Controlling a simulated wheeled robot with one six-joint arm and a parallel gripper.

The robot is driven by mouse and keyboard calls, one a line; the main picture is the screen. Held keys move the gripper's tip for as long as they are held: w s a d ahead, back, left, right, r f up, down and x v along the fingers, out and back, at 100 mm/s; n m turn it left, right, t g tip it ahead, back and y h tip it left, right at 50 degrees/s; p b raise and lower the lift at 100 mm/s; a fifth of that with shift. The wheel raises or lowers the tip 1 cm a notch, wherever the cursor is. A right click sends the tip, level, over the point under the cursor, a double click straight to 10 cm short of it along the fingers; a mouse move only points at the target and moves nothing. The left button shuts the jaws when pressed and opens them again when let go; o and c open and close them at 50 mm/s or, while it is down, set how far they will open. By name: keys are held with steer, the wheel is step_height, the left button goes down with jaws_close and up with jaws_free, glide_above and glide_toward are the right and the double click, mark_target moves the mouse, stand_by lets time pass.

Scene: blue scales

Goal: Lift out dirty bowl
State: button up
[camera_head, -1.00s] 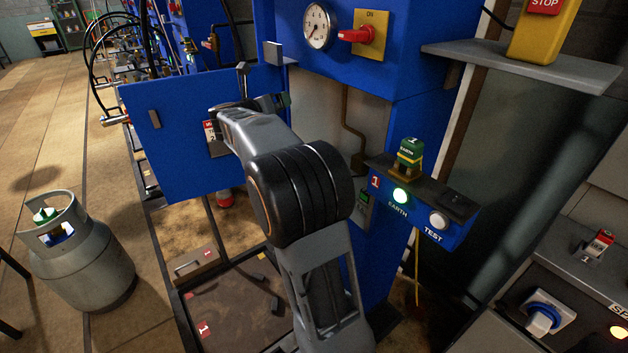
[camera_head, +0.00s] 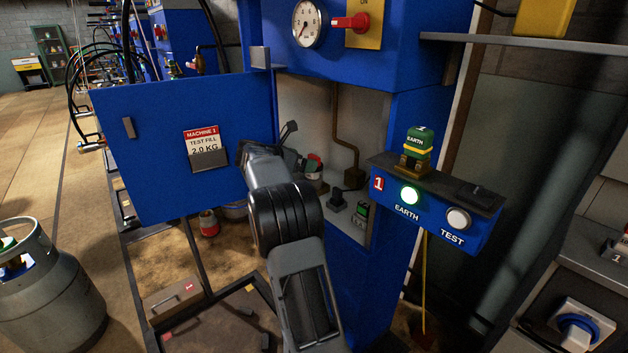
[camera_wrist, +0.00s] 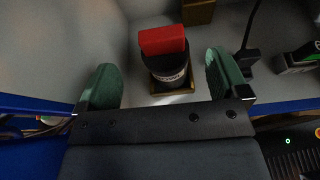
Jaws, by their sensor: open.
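A dark round bowl-like piece (camera_wrist: 168,70) with a pale label band and a red block (camera_wrist: 163,40) on top stands on a brass-coloured base inside the open blue cabinet. I take it for the dirty bowl, though no dirt is plain to see. In the head view a small red-topped piece (camera_head: 314,163) shows in the cabinet, partly behind my arm. My gripper (camera_wrist: 163,69) is open, with a green finger on each side of the dark piece and gaps between. In the head view my gripper (camera_head: 290,142) reaches into the cabinet opening.
The open blue door (camera_head: 165,140) hangs to the left of my arm. A brown pipe (camera_head: 342,130) and a small device with a green display (camera_head: 361,212) are in the cabinet. The EARTH and TEST box (camera_head: 432,210) juts out at right. A gas cylinder (camera_head: 50,300) stands at left.

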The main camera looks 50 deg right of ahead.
mark_target(314, 174)
steer(key=shift+s+b+x, duration=0.1)
steer(key=shift+b+x, duration=0.45)
steer(key=shift+x, duration=0.6)
steer(key=shift+s+b+x, duration=0.15)
steer(key=shift+b+x, duration=0.35)
steer(key=shift+x, duration=0.65)
steer(key=shift+d+f, duration=0.15)
steer(key=shift+d, duration=0.3)
steer(key=c, duration=1.4)
